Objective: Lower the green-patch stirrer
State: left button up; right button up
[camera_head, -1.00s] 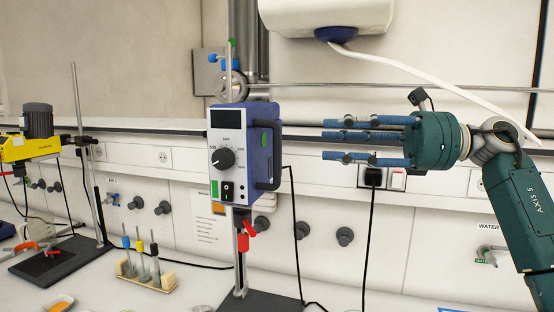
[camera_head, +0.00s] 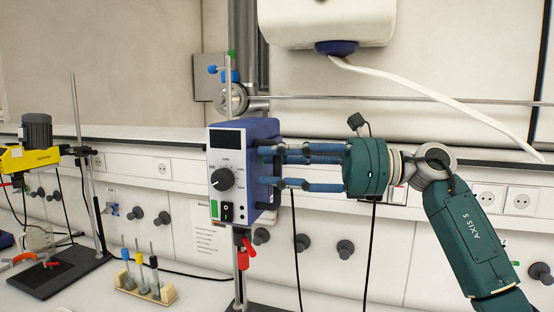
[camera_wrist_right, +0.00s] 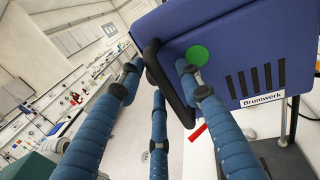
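The blue stirrer (camera_head: 230,175) with a grey front, dark display and black knob stands on a rod in the middle of the head view. Its green patch (camera_wrist_right: 197,55) shows on its blue side in the right wrist view. A black handle (camera_wrist_right: 166,88) runs along that side. My right gripper (camera_head: 280,168) reaches in from the right, its blue fingers at the handle. In the wrist view (camera_wrist_right: 158,78) the fingers are spread, with the handle between them. Whether they touch it I cannot tell. My left gripper is not in view.
A red clamp part (camera_head: 246,252) sits on the rod below the stirrer. A rack (camera_head: 150,293) of small stirring shafts stands to the left. A yellow stirrer (camera_head: 30,157) on its own stand is at the far left. Cables hang behind.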

grip_shut()
jog(key=shift+f, duration=0.15)
notch_tip(320, 180, down, 18)
jog(key=b, duration=1.2)
jog(key=shift+r+b, duration=0.2)
jog(key=shift+b, duration=0.2)
jog(key=shift+a+f, duration=0.1)
jog(key=shift+c, duration=0.2)
grip_release()
jog(key=shift+o, duration=0.2)
jog(key=shift+r, duration=0.2)
